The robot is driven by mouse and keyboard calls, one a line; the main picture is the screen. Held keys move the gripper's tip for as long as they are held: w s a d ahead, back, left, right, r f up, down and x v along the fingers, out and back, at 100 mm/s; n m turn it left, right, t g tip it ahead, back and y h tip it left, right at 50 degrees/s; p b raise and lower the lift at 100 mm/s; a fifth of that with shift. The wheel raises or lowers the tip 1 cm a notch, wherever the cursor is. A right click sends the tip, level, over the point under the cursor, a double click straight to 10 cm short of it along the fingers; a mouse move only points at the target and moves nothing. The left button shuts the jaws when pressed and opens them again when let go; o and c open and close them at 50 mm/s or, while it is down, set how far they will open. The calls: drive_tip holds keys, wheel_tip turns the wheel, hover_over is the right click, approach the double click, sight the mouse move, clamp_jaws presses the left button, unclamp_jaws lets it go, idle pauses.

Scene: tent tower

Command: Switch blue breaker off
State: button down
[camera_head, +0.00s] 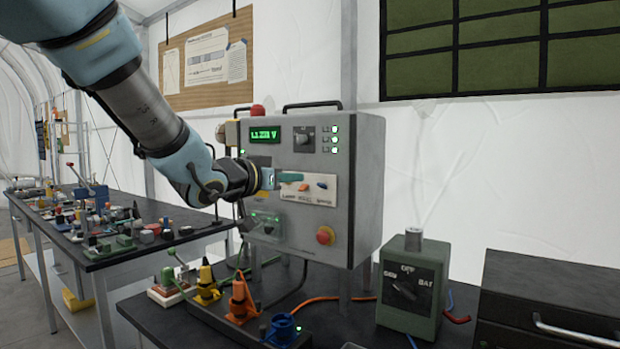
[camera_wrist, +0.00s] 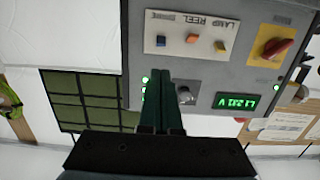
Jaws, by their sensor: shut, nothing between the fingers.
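The blue breaker (camera_wrist: 160,40) is a small blue toggle at the left end of a pale switch strip (camera_wrist: 177,33), seen upside down in the wrist view. An orange toggle and a yellow-orange toggle sit to its right there. In the head view the strip (camera_head: 308,198) is on the grey panel's front, partly behind my gripper. My gripper (camera_head: 300,177) has dark green fingers, closed together and empty, in front of the strip's upper edge. In the wrist view its fingertips (camera_wrist: 162,76) appear just below the strip, near the blue breaker. I cannot tell whether they touch the panel.
The grey panel (camera_head: 362,180) has a green voltage display (camera_head: 265,134), a red stop button (camera_head: 325,236) and lit green lamps. Below stand coloured plugs (camera_head: 240,300) and a green selector box (camera_head: 411,285). A cluttered bench (camera_head: 110,235) is at left.

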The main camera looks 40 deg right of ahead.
sight(322, 186)
drive_tip(key=p+x, duration=0.3)
drive_tip(key=x, duration=0.6)
drive_tip(key=shift+w+d, duration=0.1)
drive_tip(key=shift+d, duration=0.2)
drive_tip(key=shift+f+b, duration=0.15)
drive_tip(key=shift+b, duration=0.25)
drive_tip(key=shift+f+b, duration=0.15)
drive_tip(key=shift+b, duration=0.3)
drive_tip(key=shift+h+b, duration=0.3)
drive_tip(key=shift+a, duration=0.1)
